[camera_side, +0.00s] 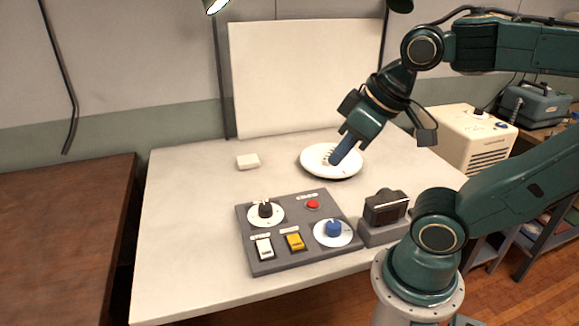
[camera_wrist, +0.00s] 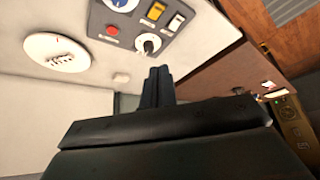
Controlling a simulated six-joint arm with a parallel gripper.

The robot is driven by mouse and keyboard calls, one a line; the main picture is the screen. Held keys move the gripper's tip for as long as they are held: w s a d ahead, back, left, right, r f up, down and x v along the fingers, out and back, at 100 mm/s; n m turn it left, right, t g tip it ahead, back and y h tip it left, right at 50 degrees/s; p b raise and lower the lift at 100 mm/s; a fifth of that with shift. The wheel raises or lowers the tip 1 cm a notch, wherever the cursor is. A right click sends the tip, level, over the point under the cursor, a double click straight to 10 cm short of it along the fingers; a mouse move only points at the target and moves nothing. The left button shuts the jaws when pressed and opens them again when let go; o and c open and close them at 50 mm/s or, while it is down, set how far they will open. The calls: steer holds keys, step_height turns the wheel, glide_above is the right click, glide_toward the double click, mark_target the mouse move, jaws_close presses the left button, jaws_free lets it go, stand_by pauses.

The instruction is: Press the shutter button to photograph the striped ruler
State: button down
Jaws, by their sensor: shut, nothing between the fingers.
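A grey control panel (camera_side: 275,265) lies on the pale table. Its small red button (camera_side: 312,204) is at the far right of the panel and also shows in the wrist view (camera_wrist: 112,30); I cannot read its label. A white round plate (camera_side: 313,153) stands behind the panel. A small striped piece, seemingly the ruler (camera_wrist: 61,60), lies on the plate; my gripper partly hides it in the side view. My gripper (camera_side: 335,161) is shut and empty, slanting down in front of the plate in the side view. In the wrist view its fingertips (camera_wrist: 159,70) are apart from plate and panel.
The panel also bears a black knob (camera_side: 265,209), a blue knob (camera_side: 333,229), a white switch (camera_side: 264,248) and a yellow switch (camera_side: 295,241). A dark camera-like box (camera_side: 386,206) stands right of the panel. A small white block (camera_side: 248,161) lies left of the plate. The table's left side is clear.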

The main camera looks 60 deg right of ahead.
steer(key=shift+w, duration=0.15)
steer(key=m+g+y, duration=0.5)
steer(key=m+y, duration=0.4)
steer(key=m, duration=0.1)
glide_above(314, 200)
step_height(314, 200, down, 12)
stand_by(0.5)
steer(key=shift+f, duration=0.1)
steer(key=shift+f, duration=0.2)
steer(key=shift+f, duration=4.2)
